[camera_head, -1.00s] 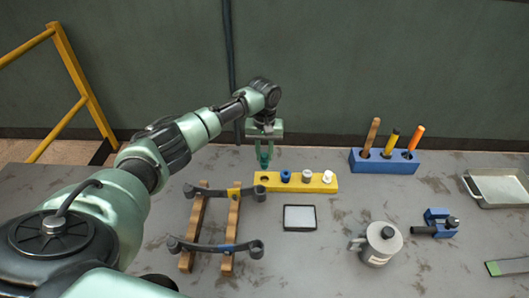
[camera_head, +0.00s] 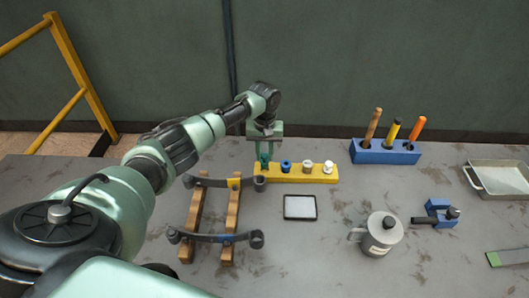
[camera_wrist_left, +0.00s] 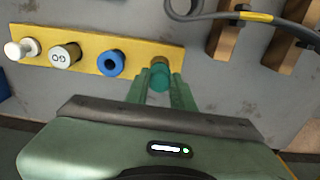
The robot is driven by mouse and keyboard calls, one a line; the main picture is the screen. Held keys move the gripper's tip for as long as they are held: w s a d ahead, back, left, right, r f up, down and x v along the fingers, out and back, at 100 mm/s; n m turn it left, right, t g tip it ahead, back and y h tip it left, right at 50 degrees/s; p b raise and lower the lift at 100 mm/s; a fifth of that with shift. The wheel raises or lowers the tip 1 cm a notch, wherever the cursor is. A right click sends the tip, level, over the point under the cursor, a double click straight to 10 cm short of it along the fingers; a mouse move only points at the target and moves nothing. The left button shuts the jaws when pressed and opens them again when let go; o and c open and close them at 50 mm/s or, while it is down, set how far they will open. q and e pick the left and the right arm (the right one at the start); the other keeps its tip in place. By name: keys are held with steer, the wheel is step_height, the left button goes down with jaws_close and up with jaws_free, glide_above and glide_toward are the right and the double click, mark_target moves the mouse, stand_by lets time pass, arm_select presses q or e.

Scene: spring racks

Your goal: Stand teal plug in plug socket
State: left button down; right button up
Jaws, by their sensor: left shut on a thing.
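The teal plug (camera_wrist_left: 159,74) is held between the fingertips of my left gripper (camera_wrist_left: 160,84). In the head view my left gripper (camera_head: 264,151) points down at the left end of the yellow socket block (camera_head: 295,178). The plug is over the block's end hole, whose brownish rim (camera_wrist_left: 159,60) shows just behind the plug in the wrist view. I cannot tell whether the plug's lower end is inside the hole. A blue plug (camera_head: 286,166), a beige plug (camera_head: 307,168) and a white plug (camera_head: 327,168) stand in the block. My right gripper is not seen.
Wooden rails with dark springs (camera_head: 211,237) lie in front of the block. A white-topped pad (camera_head: 300,207), a grey can (camera_head: 379,237) and a blue clamp (camera_head: 438,213) lie to the right. A blue tool rack (camera_head: 386,152) and a metal tray (camera_head: 498,180) stand farther right.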

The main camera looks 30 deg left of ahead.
arm_select(q)
steer(key=shift+f+p, duration=0.1)
steer(key=shift+p, duration=0.25)
stand_by(0.6)
steer(key=shift+f+b, duration=0.6)
steer(key=shift+f, duration=0.4)
steer(key=shift+f, duration=0.25)
steer(key=shift+f, duration=0.2)
